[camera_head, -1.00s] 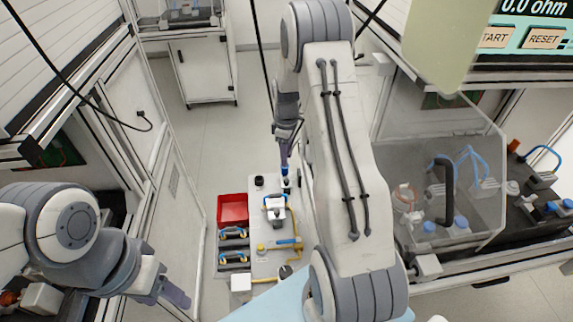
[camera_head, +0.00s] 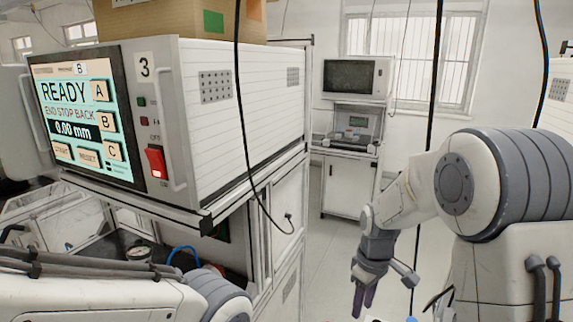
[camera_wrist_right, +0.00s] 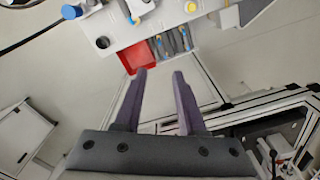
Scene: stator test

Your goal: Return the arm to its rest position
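My right gripper (camera_head: 363,299) hangs with its purple fingers pointing down, low and right of centre in the head view. In the right wrist view my right gripper (camera_wrist_right: 158,82) has its two fingers apart and nothing between them. Below and beyond the fingertips, apart from them, are a red bin (camera_wrist_right: 136,56) and a white work surface (camera_wrist_right: 118,35). My right arm (camera_head: 405,203) reaches in from the right with its elbow bent. My left arm (camera_head: 100,292) crosses the lower left corner; its gripper is outside the picture.
A test station (camera_head: 245,110) with a READY screen (camera_head: 80,115) and red lit switch (camera_head: 156,163) stands at left, above my left arm. A white cabinet (camera_head: 350,185) stands at the back. Clear floor (camera_head: 325,255) lies between. Black cables hang across the view.

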